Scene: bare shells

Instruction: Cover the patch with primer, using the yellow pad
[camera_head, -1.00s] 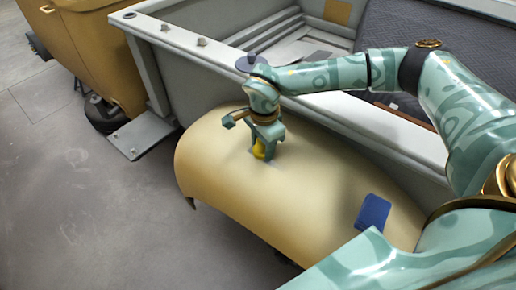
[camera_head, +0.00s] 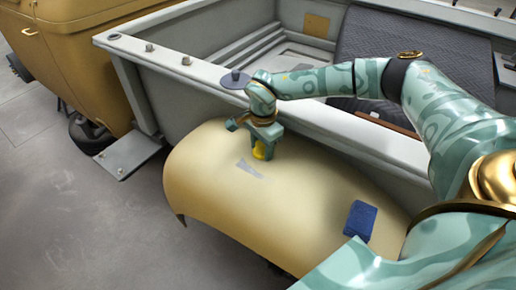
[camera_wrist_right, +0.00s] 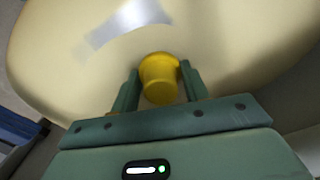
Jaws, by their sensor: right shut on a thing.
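The yellow pad (camera_wrist_right: 159,80) is between the two fingers of my right gripper (camera_wrist_right: 158,88), which is shut on it. In the head view the right gripper (camera_head: 262,148) holds the yellow pad (camera_head: 260,151) low over the tan curved panel (camera_head: 310,195). I cannot tell whether the pad touches the panel. A pale grey patch (camera_head: 250,168) lies on the panel just left of and below the pad; it also shows as a shiny grey strip in the wrist view (camera_wrist_right: 130,22). My left gripper is not in view.
A blue block (camera_head: 360,220) sits on the panel's right part. A grey open-topped vehicle bed (camera_head: 200,66) with a raised rim stands behind the panel. A tan vehicle body (camera_head: 85,55) is at the far left. The grey floor (camera_head: 80,220) at left is clear.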

